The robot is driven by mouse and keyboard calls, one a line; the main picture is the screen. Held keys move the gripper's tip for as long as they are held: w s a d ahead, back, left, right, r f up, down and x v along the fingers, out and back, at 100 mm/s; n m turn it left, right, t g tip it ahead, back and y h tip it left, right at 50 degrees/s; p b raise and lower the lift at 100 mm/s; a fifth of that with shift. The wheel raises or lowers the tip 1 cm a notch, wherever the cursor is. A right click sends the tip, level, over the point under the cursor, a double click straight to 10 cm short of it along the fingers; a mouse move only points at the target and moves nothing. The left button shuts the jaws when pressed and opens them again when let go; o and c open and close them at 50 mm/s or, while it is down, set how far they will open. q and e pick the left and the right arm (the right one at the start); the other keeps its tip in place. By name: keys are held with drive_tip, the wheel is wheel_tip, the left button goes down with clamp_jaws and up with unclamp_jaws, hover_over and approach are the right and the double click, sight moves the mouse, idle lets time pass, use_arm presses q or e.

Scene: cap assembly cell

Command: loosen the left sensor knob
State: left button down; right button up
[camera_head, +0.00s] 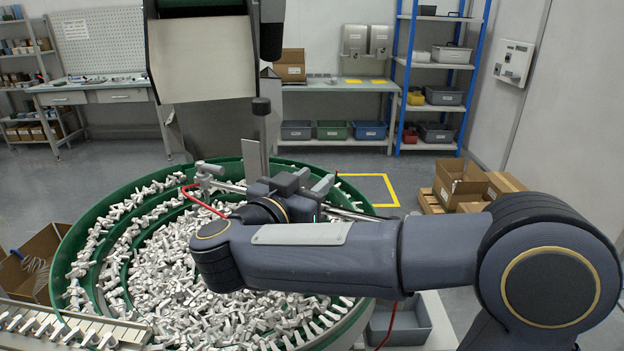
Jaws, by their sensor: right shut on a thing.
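My right gripper (290,183) is over the far half of the green bowl feeder (82,238), at the sensor bracket. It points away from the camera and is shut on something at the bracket. The wrist and jaws hide what lies between the fingertips, so the left sensor knob does not show clearly. A horizontal metal rod (228,186) with a silver clamp (208,172) runs left from the gripper. My left gripper is not in view.
Many small metal parts (205,310) fill the bowl. A red cable (203,204) loops left of my wrist. A linear track (70,328) is at front left. A large pale panel (203,60) hangs above the bowl. A grey bin (405,322) sits below my forearm.

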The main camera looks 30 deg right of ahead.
drive_tip(key=n+t+y+p, duration=0.1)
drive_tip(key=n+t+y, duration=0.1)
drive_tip(key=n+t+y+p, duration=0.1)
drive_tip(key=n+t+y, duration=0.1)
drive_tip(key=y, duration=0.1)
drive_tip(key=n+t+y+p, duration=0.1)
drive_tip(key=n+t+y, duration=0.1)
drive_tip(key=shift+w+a+y+p, duration=0.3)
drive_tip(key=shift+a+p, duration=0.05)
drive_tip(key=n+t+y, duration=0.1)
drive_tip(key=n+y, duration=0.1)
drive_tip(key=y, duration=0.1)
drive_tip(key=shift+a+f, duration=0.1)
drive_tip(key=shift+w+f+n+t+y+b, duration=0.1)
drive_tip(key=shift+n+t+y+b, duration=0.3)
drive_tip(key=shift+n+y+b, duration=0.15)
drive_tip(key=n+y+b, duration=0.2)
drive_tip(key=y+b, duration=0.1)
drive_tip(key=b, duration=0.1)
drive_tip(key=a+n+y+b, duration=0.1)
drive_tip(key=n+y+b, duration=0.1)
drive_tip(key=y+b, duration=0.2)
drive_tip(key=shift+a+f+n+b, duration=0.1)
drive_tip(key=shift+n+b, duration=0.25)
drive_tip(key=shift+b, duration=0.15)
drive_tip(key=shift+r+n+y+b, duration=0.25)
drive_tip(key=shift+n+y+b, duration=0.05)
drive_tip(key=shift+y+b, duration=0.4)
